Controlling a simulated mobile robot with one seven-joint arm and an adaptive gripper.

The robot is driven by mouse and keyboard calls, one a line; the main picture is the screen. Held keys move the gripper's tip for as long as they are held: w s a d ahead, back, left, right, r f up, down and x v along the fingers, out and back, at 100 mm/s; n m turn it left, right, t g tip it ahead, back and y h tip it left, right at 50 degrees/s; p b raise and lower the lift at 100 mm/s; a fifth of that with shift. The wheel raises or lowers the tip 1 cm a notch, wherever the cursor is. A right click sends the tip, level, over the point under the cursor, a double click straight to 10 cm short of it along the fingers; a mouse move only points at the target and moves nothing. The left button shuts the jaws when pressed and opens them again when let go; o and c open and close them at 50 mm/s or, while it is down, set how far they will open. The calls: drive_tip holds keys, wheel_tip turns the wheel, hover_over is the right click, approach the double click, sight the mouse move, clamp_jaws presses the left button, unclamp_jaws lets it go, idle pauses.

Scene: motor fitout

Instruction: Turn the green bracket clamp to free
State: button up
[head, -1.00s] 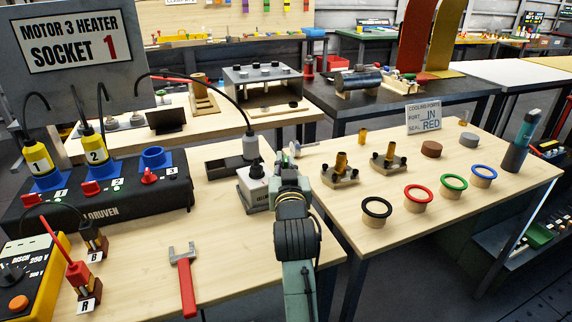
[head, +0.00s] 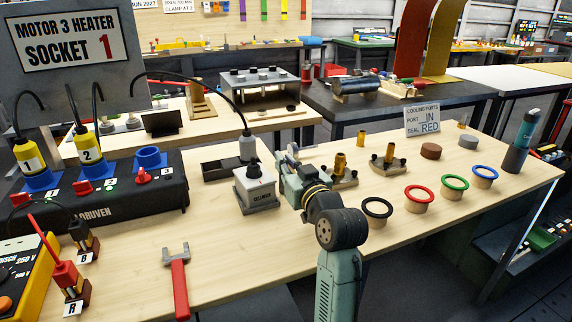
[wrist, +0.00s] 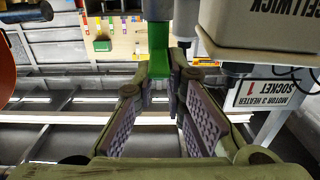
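In the wrist view a green upright piece (wrist: 159,48), which looks like the bracket clamp, stands at the far end of my gripper (wrist: 163,82). The fingers lie on either side of its lower end with a gap between their purple pads. I see no clear contact.
The switch box also fills the upper right of the wrist view (wrist: 265,22). Brass-post fittings (head: 388,160) and coloured rings (head: 419,194) are on the right bench. A red-handled tool (head: 179,285) lies on the left bench.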

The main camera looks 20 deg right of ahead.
drive_tip(key=o, duration=0.4)
drive_tip(key=shift+d, duration=0.25)
drive_tip(key=shift+a, duration=0.1)
drive_tip(key=shift+s, duration=0.1)
drive_tip(key=s, duration=1.2)
drive_tip(key=shift+d, duration=0.3)
drive_tip(key=shift+w, duration=0.1)
